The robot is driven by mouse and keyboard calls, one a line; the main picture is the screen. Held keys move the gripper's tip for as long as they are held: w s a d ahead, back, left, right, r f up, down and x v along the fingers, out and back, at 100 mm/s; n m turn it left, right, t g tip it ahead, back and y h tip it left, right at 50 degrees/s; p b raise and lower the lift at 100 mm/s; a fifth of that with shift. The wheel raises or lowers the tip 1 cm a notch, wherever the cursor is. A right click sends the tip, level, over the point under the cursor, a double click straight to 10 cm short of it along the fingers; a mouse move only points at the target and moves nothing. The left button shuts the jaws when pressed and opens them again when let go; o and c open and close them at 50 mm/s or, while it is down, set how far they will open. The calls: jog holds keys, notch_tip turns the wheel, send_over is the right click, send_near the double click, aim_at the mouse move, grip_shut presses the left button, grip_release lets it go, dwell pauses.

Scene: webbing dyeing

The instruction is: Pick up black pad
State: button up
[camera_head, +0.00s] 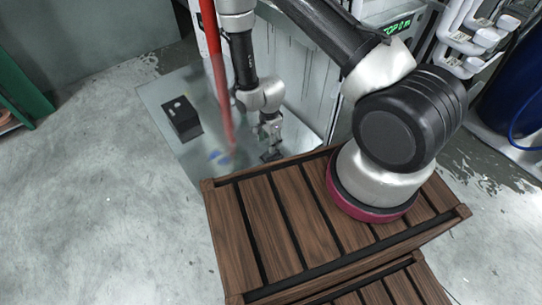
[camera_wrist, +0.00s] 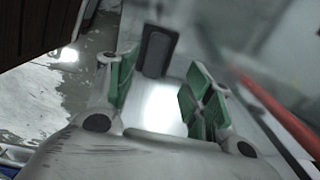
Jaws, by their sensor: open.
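In the wrist view, the black pad (camera_wrist: 157,50), a dark rounded rectangle with a greyer middle, lies on a pale glossy surface ahead of my gripper (camera_wrist: 160,86). My gripper's green-lined fingers are spread apart, with nothing held between them. The pad shows beyond the fingertips, nearer the left finger. In the head view, my gripper (camera_head: 270,130) is over the right part of the glossy grey tabletop (camera_head: 170,92). A small dark patch (camera_head: 271,155) just below it looks like the pad, but it is too small to be sure.
A red pole (camera_head: 217,75) crosses close by my gripper, also showing in the wrist view (camera_wrist: 280,112). Blue marks (camera_head: 219,157) lie near its lower end. A slatted wooden crate (camera_head: 262,225) fills the foreground.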

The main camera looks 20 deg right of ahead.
aim_at(271, 155)
jog(key=f, duration=0.7)
jog(key=shift+s+d+f, duration=0.25)
jog(key=shift+c, duration=0.4)
jog(key=c, duration=1.1)
